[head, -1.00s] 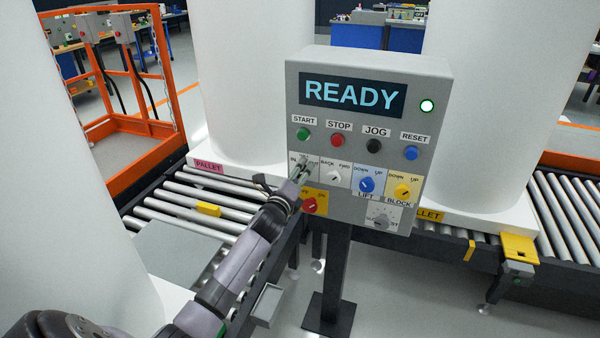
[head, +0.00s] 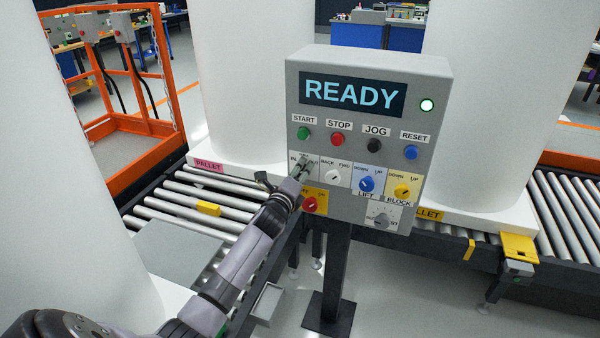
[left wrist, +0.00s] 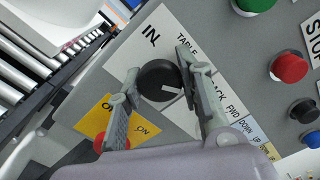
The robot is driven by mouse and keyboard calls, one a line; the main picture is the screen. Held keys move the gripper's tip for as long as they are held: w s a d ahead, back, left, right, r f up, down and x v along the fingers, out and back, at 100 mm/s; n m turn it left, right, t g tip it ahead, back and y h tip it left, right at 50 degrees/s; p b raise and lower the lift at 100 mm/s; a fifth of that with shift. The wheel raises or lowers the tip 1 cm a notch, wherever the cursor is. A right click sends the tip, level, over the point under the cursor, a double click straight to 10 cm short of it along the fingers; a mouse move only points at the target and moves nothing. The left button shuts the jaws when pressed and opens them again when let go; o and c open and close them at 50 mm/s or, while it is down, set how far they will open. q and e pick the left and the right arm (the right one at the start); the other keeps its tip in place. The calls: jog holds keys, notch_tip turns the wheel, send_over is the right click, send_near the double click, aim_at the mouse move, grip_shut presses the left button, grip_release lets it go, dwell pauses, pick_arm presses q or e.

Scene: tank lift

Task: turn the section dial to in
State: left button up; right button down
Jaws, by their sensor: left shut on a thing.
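The section dial is a round black knob (left wrist: 158,78) with a white mark, on a white plate with an IN label at its upper left in the left wrist view. The white mark lies on the knob's lower right side there, not on the side near IN. My left gripper (left wrist: 157,72) is shut on the knob, one finger on each side. In the head view my left gripper (head: 302,172) reaches the panel's left column, below the green START button, and hides most of the dial. My right gripper is not in view.
The grey control panel (head: 440,130) stands on a post; its screen (head: 352,95) reads READY. A white dial (head: 333,178), blue dial (head: 367,184), yellow dial (head: 402,190) and red dial (head: 309,204) sit close by. Roller conveyors (head: 175,205) with large white tanks (head: 255,80) stand behind.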

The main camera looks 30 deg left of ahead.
pick_arm(q)
jog(key=shift+c, duration=1.4)
jog(key=n, duration=0.4)
jog(key=shift+n+p, duration=0.4)
jog(key=n, duration=0.3)
jog(key=shift+n, duration=0.3)
jog(key=n+p, duration=0.1)
jog(key=n, duration=0.2)
jog(key=shift+n, duration=0.3)
jog(key=n+p, duration=0.1)
jog(key=n, duration=0.5)
jog(key=shift+f, duration=0.1)
jog(key=n+p, duration=0.1)
jog(key=n, duration=0.4)
jog(key=shift+n, duration=0.6)
